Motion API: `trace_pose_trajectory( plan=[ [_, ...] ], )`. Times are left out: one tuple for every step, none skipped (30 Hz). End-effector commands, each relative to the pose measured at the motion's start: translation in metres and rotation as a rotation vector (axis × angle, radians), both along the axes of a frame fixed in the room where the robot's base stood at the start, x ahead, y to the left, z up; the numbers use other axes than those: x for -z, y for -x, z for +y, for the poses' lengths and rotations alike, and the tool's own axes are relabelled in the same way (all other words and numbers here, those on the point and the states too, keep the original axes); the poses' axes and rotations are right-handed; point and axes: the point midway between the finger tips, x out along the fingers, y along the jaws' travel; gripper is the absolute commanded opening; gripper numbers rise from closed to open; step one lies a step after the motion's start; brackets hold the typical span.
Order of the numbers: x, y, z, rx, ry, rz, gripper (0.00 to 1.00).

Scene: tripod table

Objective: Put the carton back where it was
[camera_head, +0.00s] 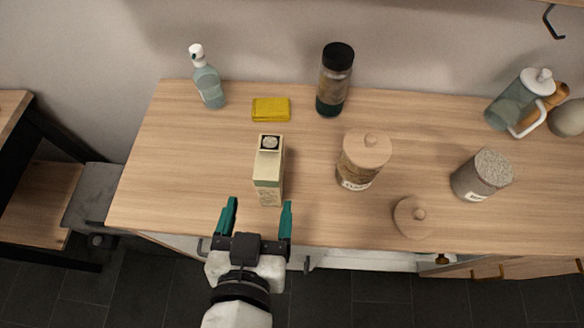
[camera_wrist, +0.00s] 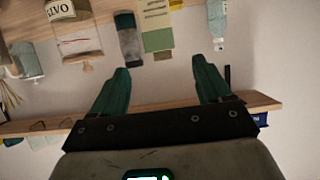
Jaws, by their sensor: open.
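My gripper (camera_head: 258,205) is open and empty at the counter's front edge, on the near side of the carton. Its teal fingers are spread wide and the carton is beyond their tips. In the wrist view, which looks upside down, the carton (camera_wrist: 157,30) shows beyond the gap between the fingers of my gripper (camera_wrist: 160,64). The carton's far side is hidden.
A spray bottle (camera_head: 209,86), yellow sponge (camera_head: 271,109) and dark-lidded jar (camera_head: 335,82) stand behind the carton. Right of it are a wooden-lidded jar (camera_head: 363,158), a loose lid (camera_head: 412,217), a grey-topped jar (camera_head: 481,175) and a pitcher (camera_head: 510,105). The counter left of the carton is clear.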

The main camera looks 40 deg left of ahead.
Motion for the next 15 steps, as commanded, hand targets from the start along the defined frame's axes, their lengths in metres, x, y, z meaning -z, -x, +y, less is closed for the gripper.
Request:
trace_pose_trajectory(
  plan=[
    [0.0, 0.0, 0.0, 0.0, 0.0, 0.0, 0.78],
    [0.0, 0.0, 0.0, 0.0, 0.0, 0.0, 0.78],
    [0.0, 0.0, 0.0, 0.0, 0.0, 0.0, 0.78],
    [0.0, 0.0, 0.0, 0.0, 0.0, 0.0, 0.78],
    [0.001, -0.001, -0.001, 0.003, 0.002, 0.001, 0.78],
    [0.002, -0.004, -0.004, 0.01, 0.008, 0.005, 0.78],
    [0.005, -0.008, -0.008, 0.021, 0.016, 0.012, 0.78],
    [0.009, -0.013, -0.013, 0.037, 0.028, 0.02, 0.78],
    [0.015, -0.023, -0.024, 0.064, 0.05, 0.038, 0.78],
    [0.022, -0.033, -0.036, 0.092, 0.072, 0.058, 0.78],
    [0.03, -0.042, -0.049, 0.121, 0.096, 0.08, 0.78],
    [0.041, -0.056, -0.07, 0.167, 0.133, 0.117, 0.78],
    [0.051, -0.066, -0.088, 0.203, 0.162, 0.15, 0.78],
    [0.061, -0.074, -0.108, 0.239, 0.191, 0.187, 0.78],
    [0.075, -0.084, -0.135, 0.285, 0.23, 0.239, 0.78]
  ],
)
